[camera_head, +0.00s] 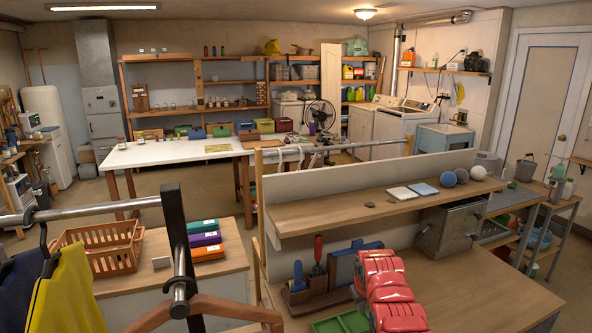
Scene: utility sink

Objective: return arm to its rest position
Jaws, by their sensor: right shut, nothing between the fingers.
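My right arm, with red casing, comes up from the bottom edge right of centre. My right gripper (378,264) is at its upper end, over the wooden bench (465,290). It looks shut and empty, and its fingertips are hard to make out. It overlaps the right side of a blue case (345,266) in the picture; I cannot tell whether they touch. My left gripper does not show.
A raised wooden shelf (330,219) with balls and cloths runs behind the gripper. A tool holder (305,291) and green tray (342,323) stand left of it. A grey metal box (450,230) is at right. A clothes rack (176,240) stands at left. The bench's right part is clear.

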